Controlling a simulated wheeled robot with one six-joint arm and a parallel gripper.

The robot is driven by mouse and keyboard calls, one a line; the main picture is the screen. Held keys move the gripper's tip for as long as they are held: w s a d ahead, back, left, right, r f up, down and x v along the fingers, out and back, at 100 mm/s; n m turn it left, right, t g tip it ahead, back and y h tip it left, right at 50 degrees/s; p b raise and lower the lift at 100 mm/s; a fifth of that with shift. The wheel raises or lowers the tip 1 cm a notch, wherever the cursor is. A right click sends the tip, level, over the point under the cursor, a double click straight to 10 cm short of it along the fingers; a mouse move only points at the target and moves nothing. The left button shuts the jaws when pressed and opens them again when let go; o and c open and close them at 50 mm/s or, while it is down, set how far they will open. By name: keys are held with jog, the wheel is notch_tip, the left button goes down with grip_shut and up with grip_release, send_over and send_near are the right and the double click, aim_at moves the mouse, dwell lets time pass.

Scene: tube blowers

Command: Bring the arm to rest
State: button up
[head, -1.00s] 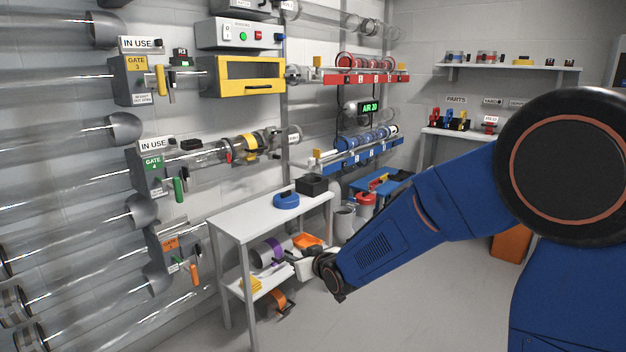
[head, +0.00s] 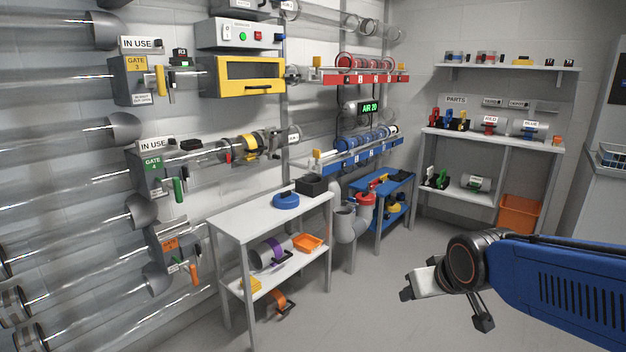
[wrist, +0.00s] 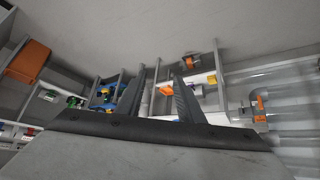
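My blue arm reaches in from the right edge of the head view, low over the open floor. My gripper (head: 446,302) is at its left end, to the right of the white table and clear of it. Its two fingers are spread apart, and nothing shows between them. In the wrist view the two dark fingers of my gripper (wrist: 160,85) also stand apart with a gap between them. The wrist view looks across the floor, with shelves and pipes far off.
A white table (head: 222,232) holds a blue ring (head: 286,201) and a black box (head: 311,184). A blue bench (head: 392,186) and a white parts shelf (head: 495,138) stand behind, with an orange bin (head: 520,214). The grey floor (head: 385,265) around my gripper is clear.

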jog(key=s+d+m+g, duration=0.1)
jog(key=s+d, duration=0.2)
jog(key=s, duration=0.5)
jog(key=s+d+f+m+g+h, duration=0.1)
jog(key=s+d, duration=0.1)
jog(key=s, duration=0.7)
jog(key=shift+d+g, duration=0.4)
jog(key=shift+w, duration=0.1)
dwell(0.7)
